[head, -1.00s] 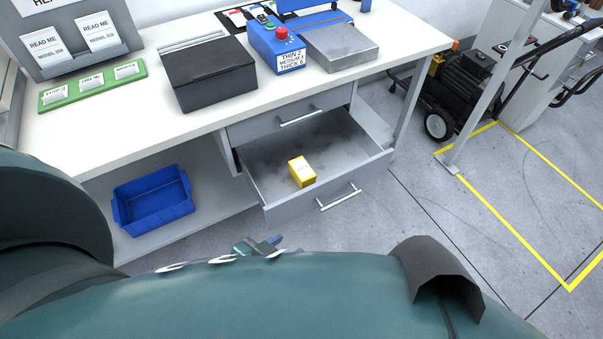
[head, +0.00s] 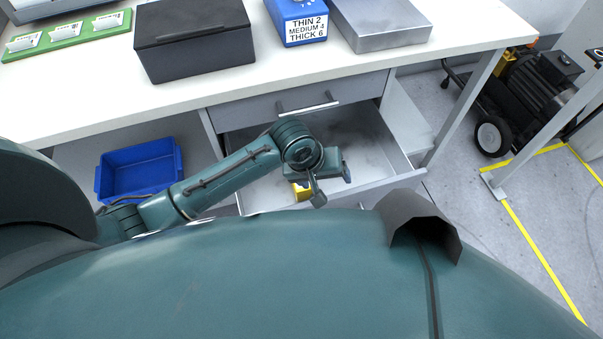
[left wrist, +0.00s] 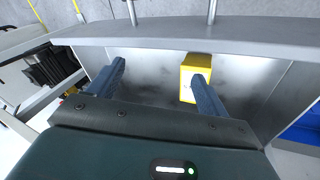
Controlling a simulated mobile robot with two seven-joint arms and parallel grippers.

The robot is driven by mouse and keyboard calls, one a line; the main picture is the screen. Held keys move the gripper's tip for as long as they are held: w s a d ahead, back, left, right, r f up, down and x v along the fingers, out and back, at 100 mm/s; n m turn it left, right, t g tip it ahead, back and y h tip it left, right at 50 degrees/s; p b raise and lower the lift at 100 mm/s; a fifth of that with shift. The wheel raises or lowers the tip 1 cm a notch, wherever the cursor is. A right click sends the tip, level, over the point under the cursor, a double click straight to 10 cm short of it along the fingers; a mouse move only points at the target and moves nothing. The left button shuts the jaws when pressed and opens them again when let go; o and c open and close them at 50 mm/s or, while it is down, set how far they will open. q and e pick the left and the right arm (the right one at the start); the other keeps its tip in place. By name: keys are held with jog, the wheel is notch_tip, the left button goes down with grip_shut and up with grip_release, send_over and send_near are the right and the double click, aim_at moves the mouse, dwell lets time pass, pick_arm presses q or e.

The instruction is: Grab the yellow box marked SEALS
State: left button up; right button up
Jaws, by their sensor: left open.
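The yellow box (head: 301,192) lies in the open lower drawer (head: 262,190). In the head view my left gripper (head: 318,190) is over the drawer and hides most of the box. In the left wrist view the yellow box (left wrist: 194,70) stands near the right finger, which overlaps it in the picture. My left gripper (left wrist: 160,82) is open, with nothing between its two fingers. The box lies toward the right finger rather than midway between them. I cannot read any marking on the box. My right gripper is not in view.
A closed upper drawer (head: 295,101) is above the open one. A blue bin (head: 140,170) sits on the shelf to the left. The drawer walls surround the gripper.

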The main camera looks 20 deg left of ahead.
pick_arm(q)
jog(key=w+a+n+y+b, duration=0.1)
jog(key=a, duration=0.1)
jog(key=w+a+n+g+y+b, duration=0.1)
jog(key=a+b, duration=0.1)
jog(key=w+a+n+y+b, duration=0.1)
jog(key=a+y, duration=0.1)
jog(key=shift+w+a+f+n+g+b, duration=0.2)
jog(key=shift+w+a+n+g+b, duration=0.1)
jog(key=shift+w+g, duration=0.1)
jog(key=f, duration=0.2)
jog(key=f+b, duration=0.1)
jog(key=f, duration=0.1)
jog(key=f+b, duration=0.1)
jog(key=f, duration=0.2)
jog(key=shift+w+a, duration=0.2)
jog(key=shift+w, duration=0.2)
jog(key=f+b, duration=0.1)
jog(key=f, duration=0.1)
jog(key=w+f+b, duration=0.1)
jog(key=f, duration=0.1)
jog(key=shift+w+f, duration=0.15)
jog(key=shift+f+b, duration=0.3)
jog(key=shift+f, duration=0.1)
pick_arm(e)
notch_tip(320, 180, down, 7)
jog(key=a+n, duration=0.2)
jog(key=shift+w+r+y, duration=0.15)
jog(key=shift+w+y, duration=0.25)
